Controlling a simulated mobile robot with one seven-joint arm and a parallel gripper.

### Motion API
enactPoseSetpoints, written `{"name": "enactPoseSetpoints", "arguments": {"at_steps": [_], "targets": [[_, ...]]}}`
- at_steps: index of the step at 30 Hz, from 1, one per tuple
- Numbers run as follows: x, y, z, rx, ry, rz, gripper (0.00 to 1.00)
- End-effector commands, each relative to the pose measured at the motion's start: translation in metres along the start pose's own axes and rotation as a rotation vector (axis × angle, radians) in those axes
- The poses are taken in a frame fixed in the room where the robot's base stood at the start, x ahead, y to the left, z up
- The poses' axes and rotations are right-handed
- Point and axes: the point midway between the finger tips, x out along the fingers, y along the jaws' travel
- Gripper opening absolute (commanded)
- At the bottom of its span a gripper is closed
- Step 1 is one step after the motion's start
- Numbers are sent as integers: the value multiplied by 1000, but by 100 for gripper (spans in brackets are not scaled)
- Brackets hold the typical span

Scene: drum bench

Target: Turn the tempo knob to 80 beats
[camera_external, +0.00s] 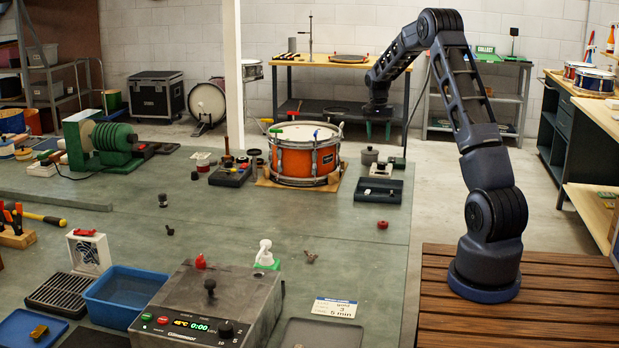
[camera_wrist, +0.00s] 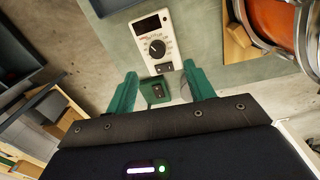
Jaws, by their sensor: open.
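The tempo knob (camera_wrist: 157,48) is a round black dial with a light pointer mark on a white box (camera_wrist: 141,30) with a dark display. Small scale marks ring the knob, too small to read. A small white device (camera_external: 381,168) right of the drum in the external view looks like the same box. My gripper (camera_wrist: 161,88) is open, its two green fingers apart, with the knob beyond the fingertips and not touched. A green block with a black switch shows between the fingers. In the external view my gripper (camera_external: 378,133) hangs pointing down, above and behind the device.
The bench's right edge is near.

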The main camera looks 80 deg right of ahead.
Motion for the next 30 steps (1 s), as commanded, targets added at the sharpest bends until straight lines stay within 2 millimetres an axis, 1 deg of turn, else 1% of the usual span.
{"name": "enactPoseSetpoints", "arguments": {"at_steps": [1, 5, 8, 11, 18, 24, 30], "targets": [[6, 4, -6, 13, -4, 3, 53], [13, 7, -13, 26, -6, 5, 53], [21, 8, -13, 26, -7, 5, 53], [34, 8, -12, 26, -9, 6, 53], [76, 8, -11, 26, -9, 6, 53], [103, 8, -12, 25, -7, 5, 53], [116, 8, -12, 26, -6, 4, 53]]}}
